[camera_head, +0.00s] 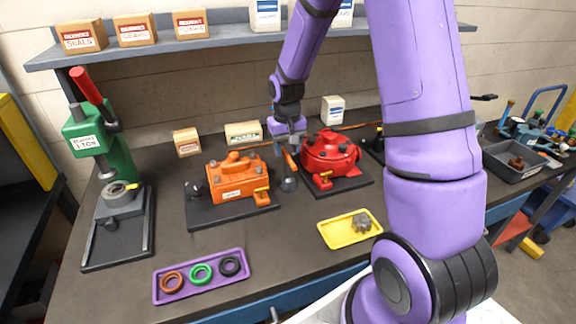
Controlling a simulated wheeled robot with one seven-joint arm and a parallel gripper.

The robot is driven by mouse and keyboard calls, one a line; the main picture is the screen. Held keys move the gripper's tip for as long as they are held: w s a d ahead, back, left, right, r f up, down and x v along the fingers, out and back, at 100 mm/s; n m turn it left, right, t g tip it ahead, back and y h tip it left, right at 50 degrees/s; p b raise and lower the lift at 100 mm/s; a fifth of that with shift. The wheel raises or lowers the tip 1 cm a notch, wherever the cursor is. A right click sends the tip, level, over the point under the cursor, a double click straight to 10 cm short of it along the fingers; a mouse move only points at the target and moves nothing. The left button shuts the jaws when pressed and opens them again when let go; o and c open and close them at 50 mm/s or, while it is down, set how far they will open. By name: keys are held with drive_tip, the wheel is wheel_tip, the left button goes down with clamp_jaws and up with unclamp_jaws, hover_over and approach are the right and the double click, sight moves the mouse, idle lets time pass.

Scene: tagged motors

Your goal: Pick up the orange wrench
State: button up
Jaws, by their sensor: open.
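A short, slanted orange bar (290,161), which looks like the orange wrench, is just below my gripper (290,146). It is between the orange motor (232,180) and the red motor (329,154). A dark grey cone-shaped piece (288,184) is at its lower end; I cannot tell whether they are joined. The bar's upper end is partly hidden by my gripper. My gripper points down and is open. The view is too small to tell whether its fingers are around the bar or only above it.
A green press (98,150) with a red handle stands at left. A purple tray (163,293) with three rings and a yellow tray (333,238) with a grey gear lie in front. Small boxes stand behind, below a shelf (230,40). My arm hides part of the bench.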

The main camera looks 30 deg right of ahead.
sight(288, 156)
drive_tip(key=shift+s+d+f, duration=0.1)
drive_tip(key=shift+d+f, duration=0.05)
drive_tip(key=shift+f, duration=2.55)
clamp_jaws()
